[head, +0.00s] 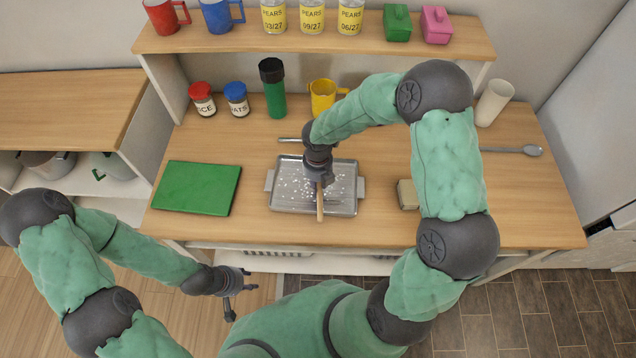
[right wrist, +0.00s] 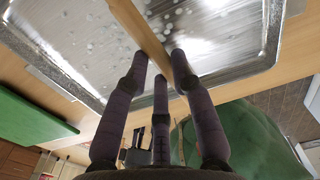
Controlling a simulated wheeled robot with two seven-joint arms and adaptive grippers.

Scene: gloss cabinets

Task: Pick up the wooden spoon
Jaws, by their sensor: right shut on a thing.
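The wooden spoon (head: 320,206) shows as a narrow pale wooden handle over the metal tray (head: 283,207). Its near end reaches past the tray's front rim, and its other end is hidden under my right gripper (head: 322,182). My right gripper is shut on it. In the right wrist view the wooden handle (right wrist: 142,32) runs between the fingertips (right wrist: 160,68), above the tray's shiny floor. I cannot tell whether the spoon touches the tray. My left gripper (head: 238,297) is open and empty, in front of the counter's edge, away from the tray.
White bits lie scattered in the tray. A green board (head: 197,188) lies to its left and a small beige block (head: 407,194) to its right. A metal ladle (head: 531,150), white cup (head: 494,102), green bottle (head: 273,90), yellow mug (head: 322,96) and jars (head: 236,98) stand or lie behind.

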